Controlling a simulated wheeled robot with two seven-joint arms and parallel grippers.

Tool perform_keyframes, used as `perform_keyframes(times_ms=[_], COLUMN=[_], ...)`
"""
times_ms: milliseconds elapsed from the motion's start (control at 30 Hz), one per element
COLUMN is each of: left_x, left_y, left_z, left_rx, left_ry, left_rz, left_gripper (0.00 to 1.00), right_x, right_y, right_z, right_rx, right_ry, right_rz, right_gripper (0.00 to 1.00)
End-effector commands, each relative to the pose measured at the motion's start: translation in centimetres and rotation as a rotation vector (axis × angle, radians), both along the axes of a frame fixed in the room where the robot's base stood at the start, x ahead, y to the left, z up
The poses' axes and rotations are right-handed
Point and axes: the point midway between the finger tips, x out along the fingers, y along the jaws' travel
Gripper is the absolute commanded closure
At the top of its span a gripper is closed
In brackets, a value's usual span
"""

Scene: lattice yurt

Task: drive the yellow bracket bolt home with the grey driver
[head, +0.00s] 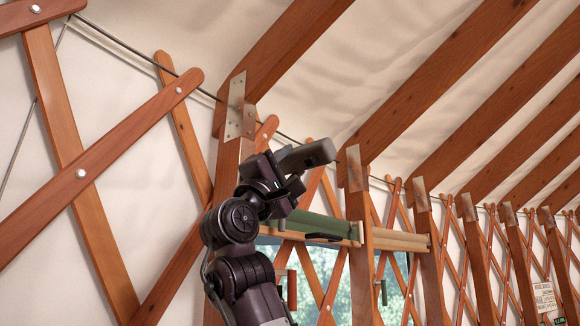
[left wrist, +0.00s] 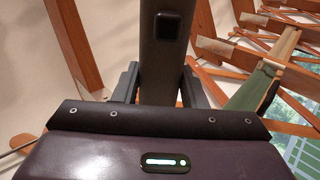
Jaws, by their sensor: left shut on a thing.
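My left gripper (head: 284,180) is raised and shut on the grey driver (head: 308,154), which sticks out to the upper right with its thick rounded end. In the left wrist view the driver (left wrist: 160,60) stands upright between the two dark fingers and has a black square button on it. A metal bracket plate (head: 238,108) joins a post and a roof beam just above and left of the gripper, apart from the driver. I cannot make out a yellow bolt in either view. The driver's working end is not clearly visible. My right gripper is not in view.
Crossed wooden lattice slats (head: 90,180) cover the wall at left. A wooden post (head: 358,220) stands right of the gripper. A green roll (head: 325,226) and a tan roll (head: 398,240) hang over the windows. A thin cable (head: 130,47) runs along the wall top.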

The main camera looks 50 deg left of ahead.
Motion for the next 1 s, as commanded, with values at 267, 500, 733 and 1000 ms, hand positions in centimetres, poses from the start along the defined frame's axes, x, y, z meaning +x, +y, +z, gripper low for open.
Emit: perform_keyframes(times_ms=[267,500,733,1000], left_x=[-0.19,-0.19,-0.23,-0.25], left_y=[0.27,0.33,0.64,0.69], left_z=[0.11,0.05,0.01,0.1], left_rx=[0.001,0.0,0.0,-0.001], left_ry=[-0.004,-0.004,-0.004,-0.004], left_rz=[0.001,0.001,0.001,0.001], left_gripper=[1.0,1.0,1.0,1.0], right_x=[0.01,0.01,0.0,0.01], right_y=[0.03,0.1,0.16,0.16], right_z=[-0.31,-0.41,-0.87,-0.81], right_rx=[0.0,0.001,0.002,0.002], right_ry=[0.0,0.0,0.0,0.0], right_rz=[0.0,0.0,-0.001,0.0], right_gripper=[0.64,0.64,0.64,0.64])
